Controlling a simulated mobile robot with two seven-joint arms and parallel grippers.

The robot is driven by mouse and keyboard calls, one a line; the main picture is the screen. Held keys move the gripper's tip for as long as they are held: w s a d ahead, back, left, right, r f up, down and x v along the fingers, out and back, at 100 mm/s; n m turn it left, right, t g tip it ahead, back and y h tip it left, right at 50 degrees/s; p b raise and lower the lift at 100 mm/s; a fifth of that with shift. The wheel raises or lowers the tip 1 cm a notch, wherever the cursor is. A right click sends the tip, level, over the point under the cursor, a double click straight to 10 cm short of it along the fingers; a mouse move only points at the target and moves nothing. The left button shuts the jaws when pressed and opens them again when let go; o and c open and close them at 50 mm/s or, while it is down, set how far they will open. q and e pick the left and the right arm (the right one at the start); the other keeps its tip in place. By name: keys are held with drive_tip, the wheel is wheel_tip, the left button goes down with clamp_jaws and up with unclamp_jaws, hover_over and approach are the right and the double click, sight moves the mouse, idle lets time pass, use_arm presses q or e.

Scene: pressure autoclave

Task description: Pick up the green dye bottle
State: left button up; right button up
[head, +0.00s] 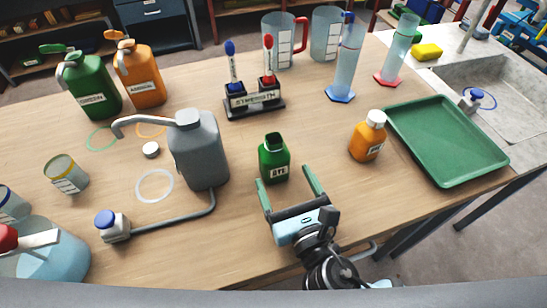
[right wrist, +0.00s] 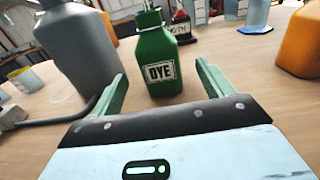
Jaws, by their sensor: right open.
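The green dye bottle (head: 274,158) stands upright on the wooden table, with a label reading DYE facing me. It also shows in the right wrist view (right wrist: 160,58), centred beyond the fingers. My right gripper (head: 287,188) is open and empty, just in front of the bottle on the near side. In the right wrist view its two green fingers (right wrist: 160,85) point at the bottle, one to each side. The bottle appears to stand at or just past the fingertips; I cannot tell if they touch it. My left gripper is not in view.
A grey jug (head: 199,150) with a bent pipe stands left of the bottle. An orange bottle (head: 367,138) with a white cap and a green tray (head: 448,140) are to the right. A marker stand (head: 254,103) is behind. Table between bottle and orange bottle is clear.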

sight(274, 156)
drive_tip(key=shift+x, duration=0.85)
drive_tip(key=x, duration=0.4)
drive_tip(key=shift+s+a+r, duration=0.1)
drive_tip(key=shift+r, duration=0.25)
drive_tip(key=shift+w+a, duration=0.2)
drive_tip(key=shift+w, duration=0.35)
drive_tip(key=shift+c, duration=0.4)
drive_tip(key=c, duration=1.2)
